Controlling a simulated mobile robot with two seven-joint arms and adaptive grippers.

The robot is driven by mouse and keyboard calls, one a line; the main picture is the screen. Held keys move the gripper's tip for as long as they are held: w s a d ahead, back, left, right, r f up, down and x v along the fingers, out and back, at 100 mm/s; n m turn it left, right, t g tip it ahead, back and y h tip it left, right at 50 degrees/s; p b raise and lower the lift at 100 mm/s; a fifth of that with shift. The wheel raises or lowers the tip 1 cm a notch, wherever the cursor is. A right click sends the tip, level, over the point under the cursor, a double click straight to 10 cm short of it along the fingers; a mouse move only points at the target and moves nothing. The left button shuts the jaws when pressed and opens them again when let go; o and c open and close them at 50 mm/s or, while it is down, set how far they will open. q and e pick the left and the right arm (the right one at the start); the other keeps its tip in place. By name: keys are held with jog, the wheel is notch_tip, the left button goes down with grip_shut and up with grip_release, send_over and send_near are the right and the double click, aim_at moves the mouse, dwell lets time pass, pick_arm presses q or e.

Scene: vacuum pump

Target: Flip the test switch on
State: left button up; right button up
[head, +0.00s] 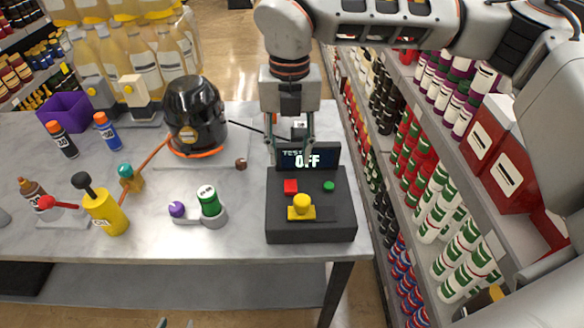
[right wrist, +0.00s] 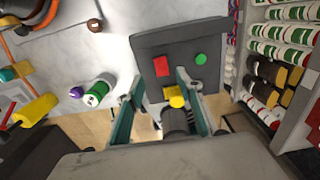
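The dark test box (head: 280,228) stands at the right end of the grey table. Its screen (head: 326,158) reads "TEST OFF". On its top are a red button (head: 290,186), a green button (head: 329,186) and a yellow switch (head: 302,206) nearer the front edge. The yellow switch also shows in the right wrist view (right wrist: 175,96). My right gripper (head: 290,160) is open and empty, pointing down over the back of the box and partly covering the screen. My left gripper (head: 176,323) shows only as two separated fingertips at the bottom edge, in front of the table.
Left of the box are a green-and-purple battery-like piece (head: 205,210), a yellow bottle (head: 104,212), and a black round pump vessel (head: 196,115) with an orange base. Shelves of bottles (head: 440,200) stand close on the right. Some table is clear beside the box.

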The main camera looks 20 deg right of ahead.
aim_at(291, 184)
jog(key=shift+d+f, duration=0.2)
jog(key=shift+f, duration=0.05)
jog(key=shift+a+f, duration=0.1)
jog(key=shift+f, duration=3.5)
